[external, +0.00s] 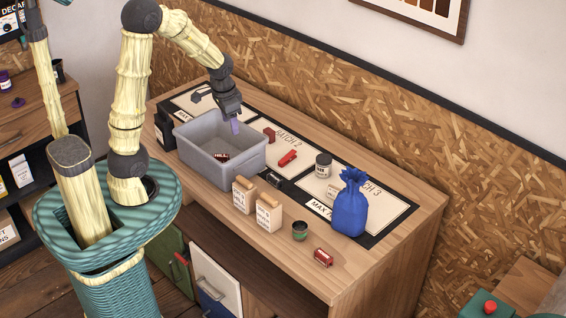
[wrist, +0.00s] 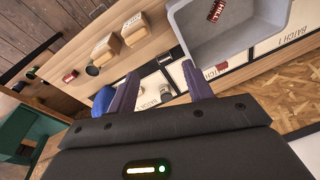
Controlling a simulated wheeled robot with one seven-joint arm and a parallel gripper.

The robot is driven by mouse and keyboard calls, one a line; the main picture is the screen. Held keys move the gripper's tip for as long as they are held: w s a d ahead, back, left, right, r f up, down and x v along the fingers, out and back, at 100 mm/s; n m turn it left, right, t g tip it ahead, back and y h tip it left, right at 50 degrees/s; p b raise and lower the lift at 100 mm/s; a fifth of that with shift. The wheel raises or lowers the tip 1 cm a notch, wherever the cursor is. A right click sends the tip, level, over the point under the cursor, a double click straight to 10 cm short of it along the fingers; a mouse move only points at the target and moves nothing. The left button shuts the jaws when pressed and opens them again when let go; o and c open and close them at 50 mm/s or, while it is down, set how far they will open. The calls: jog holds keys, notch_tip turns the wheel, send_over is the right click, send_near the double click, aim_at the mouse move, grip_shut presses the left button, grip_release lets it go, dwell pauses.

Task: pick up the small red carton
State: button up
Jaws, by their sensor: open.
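A small red carton with a pale label (external: 323,257) lies near the table's front right edge; it also shows at the left in the wrist view (wrist: 70,76). Another dark red labelled pack (external: 221,157) lies inside the grey bin (external: 204,165); the wrist view shows it at the top (wrist: 216,10). My gripper (external: 235,124) is open and empty above the back right part of the bin, well away from the front red carton. In the wrist view its two purple fingers (wrist: 160,84) are apart with nothing between them.
Two tan-topped cartons (external: 257,204), a dark green tin (external: 300,231) and a blue tied bag (external: 350,204) stand around the front carton. A red item (external: 288,158) and a white jar (external: 323,165) are on the mats. The table's front right corner is clear.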

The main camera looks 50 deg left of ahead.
jog(key=w+a+f+m+g+y+b, duration=0.1)
jog(key=w+a+f+m+y+b, duration=0.3)
jog(key=w+f+b, duration=0.55)
jog(key=w+a+f+m+g+y+b, duration=0.1)
jog(key=w+f+m+y+b, duration=0.35)
jog(key=w, duration=0.85)
jog(key=m+t+y+b, duration=0.1)
jog(key=m+y+b, duration=0.3)
jog(key=m+b, duration=0.4)
send_near(273, 133)
jog(key=b+v, duration=0.1)
jog(key=v, duration=0.4)
jog(key=shift+n, duration=0.45)
jog(key=x, duration=1.1)
jog(key=shift+a+p, duration=0.3)
jog(key=shift+p, duration=0.05)
jog(key=shift+a+f, duration=0.1)
jog(key=shift+a, duration=0.15)
jog(key=x, duration=0.5)
jog(key=shift+a+f+p, duration=0.1)
jog(key=shift+p, duration=0.25)
